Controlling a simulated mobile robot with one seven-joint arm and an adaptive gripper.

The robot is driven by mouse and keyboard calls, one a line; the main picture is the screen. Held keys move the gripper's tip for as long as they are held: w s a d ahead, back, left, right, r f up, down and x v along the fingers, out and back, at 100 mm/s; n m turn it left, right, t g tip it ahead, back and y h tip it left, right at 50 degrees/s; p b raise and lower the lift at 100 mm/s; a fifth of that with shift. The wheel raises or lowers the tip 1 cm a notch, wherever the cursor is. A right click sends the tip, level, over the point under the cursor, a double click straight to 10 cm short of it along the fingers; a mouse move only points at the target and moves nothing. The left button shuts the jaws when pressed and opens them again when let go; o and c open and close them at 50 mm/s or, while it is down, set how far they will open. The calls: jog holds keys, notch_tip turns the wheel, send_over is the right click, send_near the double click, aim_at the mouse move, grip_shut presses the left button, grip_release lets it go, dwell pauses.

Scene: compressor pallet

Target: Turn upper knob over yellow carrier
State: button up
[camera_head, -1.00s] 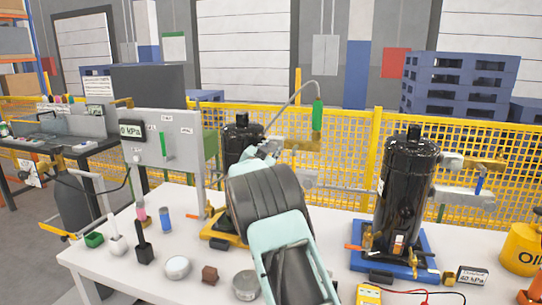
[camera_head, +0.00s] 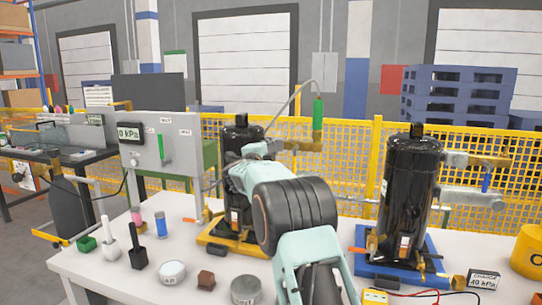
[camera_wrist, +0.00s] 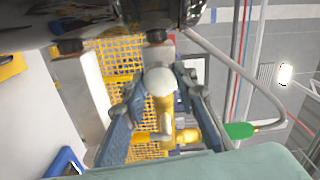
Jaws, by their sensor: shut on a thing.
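The yellow carrier (camera_head: 213,247) stands on the white table and bears a black compressor (camera_head: 242,130), partly hidden behind my arm. Brass fittings (camera_head: 302,145) show at the compressor's upper right. In the wrist view, the upper knob, with a pale round end (camera_wrist: 160,82) on a yellow brass stem, sits between my fingers. My gripper (camera_wrist: 160,105) is shut on this knob, with a finger on each side. In the head view my gripper (camera_head: 262,149) is small beside the compressor's top, and the knob cannot be made out there.
A second black compressor (camera_head: 408,195) stands on a blue carrier (camera_head: 365,265) at the right. A grey panel with a kPa display (camera_head: 130,133) stands at the left. A curved hose with a green end (camera_head: 318,113) rises beside the brass fittings. Small containers stand along the front.

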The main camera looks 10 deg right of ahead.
jog(key=m+b, duration=0.3)
jog(key=m, duration=0.1)
jog(key=shift+d+f+m, duration=0.1)
jog(key=shift+f+m, duration=0.05)
jog(key=shift+m, duration=0.15)
jog(key=m+b, duration=0.2)
jog(key=m, duration=0.1)
jog(key=shift+m, duration=0.4)
jog(key=m+b, duration=0.2)
jog(key=m, duration=0.1)
jog(key=shift+b, duration=0.35)
jog(key=shift+m+b, duration=0.8)
jog(key=shift+m, duration=0.8)
jog(key=o, duration=1.2)
jog(key=shift+c, duration=0.2)
jog(key=v, duration=1.2)
